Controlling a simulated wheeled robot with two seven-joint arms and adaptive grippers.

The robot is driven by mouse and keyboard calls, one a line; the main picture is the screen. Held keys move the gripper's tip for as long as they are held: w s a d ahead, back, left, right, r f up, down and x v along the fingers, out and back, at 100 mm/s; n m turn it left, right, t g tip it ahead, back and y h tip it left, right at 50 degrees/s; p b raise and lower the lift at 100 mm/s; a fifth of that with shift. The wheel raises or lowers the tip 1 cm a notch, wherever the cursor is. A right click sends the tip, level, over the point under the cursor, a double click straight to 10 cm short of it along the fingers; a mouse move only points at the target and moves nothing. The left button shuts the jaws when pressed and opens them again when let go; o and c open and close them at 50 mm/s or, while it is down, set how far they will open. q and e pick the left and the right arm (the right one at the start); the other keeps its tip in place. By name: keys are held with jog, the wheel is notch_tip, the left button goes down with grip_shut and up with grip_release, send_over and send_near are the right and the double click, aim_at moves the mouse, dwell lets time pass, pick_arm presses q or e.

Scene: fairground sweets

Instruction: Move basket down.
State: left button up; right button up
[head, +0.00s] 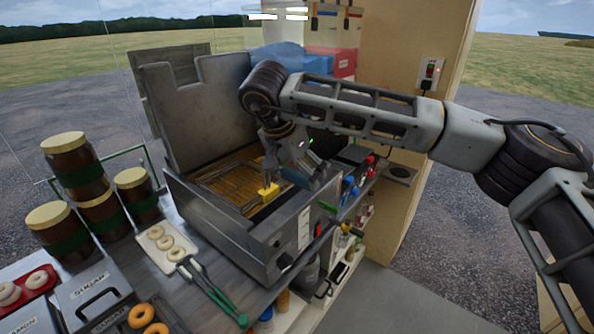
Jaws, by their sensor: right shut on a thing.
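The grey metal fryer (228,235) stands on the counter in the middle of the head view, with an open well of golden-brown oil. The wire basket (216,184) shows in the well as thin dark wires; how deep it sits is hard to tell. A small yellow piece (269,193), which looks like the basket's handle grip, is at the fryer's right inner edge. My right gripper (275,180) reaches down from above and is shut at this yellow piece, with its fingers partly hidden. My left gripper is not in view.
A white tray of pale dough rings (153,256) and green-handled tongs (214,295) lie left of the fryer. Several brown jars (74,165) stand behind them. A sugar box (92,293) is at the front left.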

aim_at(295, 181)
jog(key=shift+f+b, duration=0.3)
jog(key=shift+f, duration=0.6)
jog(key=shift+f+b, duration=0.9)
jog(key=shift+f, duration=0.15)
jog(key=shift+f+b, duration=0.7)
jog(key=shift+f, duration=0.45)
jog(key=o, duration=1.3)
